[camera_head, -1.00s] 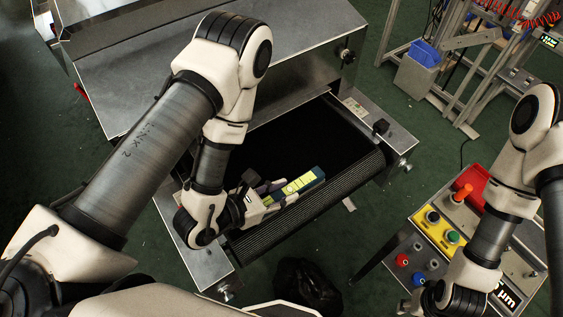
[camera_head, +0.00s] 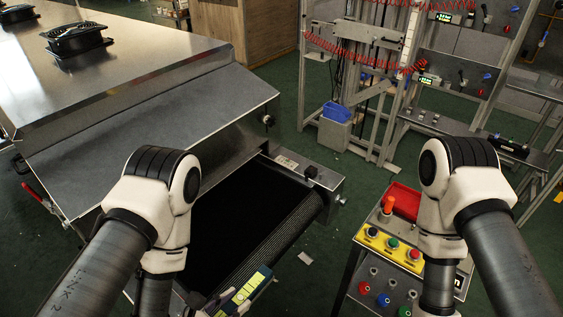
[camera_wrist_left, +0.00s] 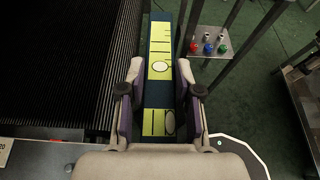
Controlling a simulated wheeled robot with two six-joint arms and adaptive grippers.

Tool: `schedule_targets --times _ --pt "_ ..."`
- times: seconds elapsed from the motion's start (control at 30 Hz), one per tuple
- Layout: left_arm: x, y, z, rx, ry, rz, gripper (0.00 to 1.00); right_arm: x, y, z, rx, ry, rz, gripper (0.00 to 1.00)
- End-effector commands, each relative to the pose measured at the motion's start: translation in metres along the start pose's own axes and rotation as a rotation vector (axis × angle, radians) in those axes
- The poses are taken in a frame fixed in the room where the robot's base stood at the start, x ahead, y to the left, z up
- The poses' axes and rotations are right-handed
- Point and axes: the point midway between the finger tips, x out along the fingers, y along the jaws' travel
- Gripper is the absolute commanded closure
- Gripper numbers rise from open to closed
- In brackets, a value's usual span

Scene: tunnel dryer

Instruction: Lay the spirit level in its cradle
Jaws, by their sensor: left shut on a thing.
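The spirit level is a dark blue bar with yellow-green faces and black marks. My left gripper (camera_wrist_left: 160,98) is shut on it, with a finger on each side of the bar. In the left wrist view the level (camera_wrist_left: 160,48) points away from the camera, beside the black belt. In the head view the level (camera_head: 246,290) shows near the bottom edge, over or just past the belt's front end; its height is unclear. The gripper is mostly cut off there. My right arm comes in from the right, but its gripper is out of frame. I cannot make out the cradle for sure.
The dryer's black belt (camera_head: 225,225) runs out of its metal housing (camera_head: 150,120). A control stand with a yellow button panel (camera_head: 392,245) and red tray (camera_head: 402,200) is at the right. A metal rack with a blue bin (camera_head: 337,111) stands behind. Green floor lies between.

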Motion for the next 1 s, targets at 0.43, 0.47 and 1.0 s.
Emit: schedule_targets --times 0.43,0.47,1.0 --pt "0.004 0.038 0.028 -0.025 -0.01 0.065 1.0 0.0 0.0 0.0 0.0 0.0 0.0 0.62" --pt "0.004 0.043 0.031 -0.029 -0.01 0.075 1.0 0.0 0.0 0.0 0.0 0.0 0.0 0.62" --pt "-0.01 0.15 0.117 -0.062 -0.014 0.151 1.0 0.0 0.0 0.0 0.0 0.0 0.0 0.62"
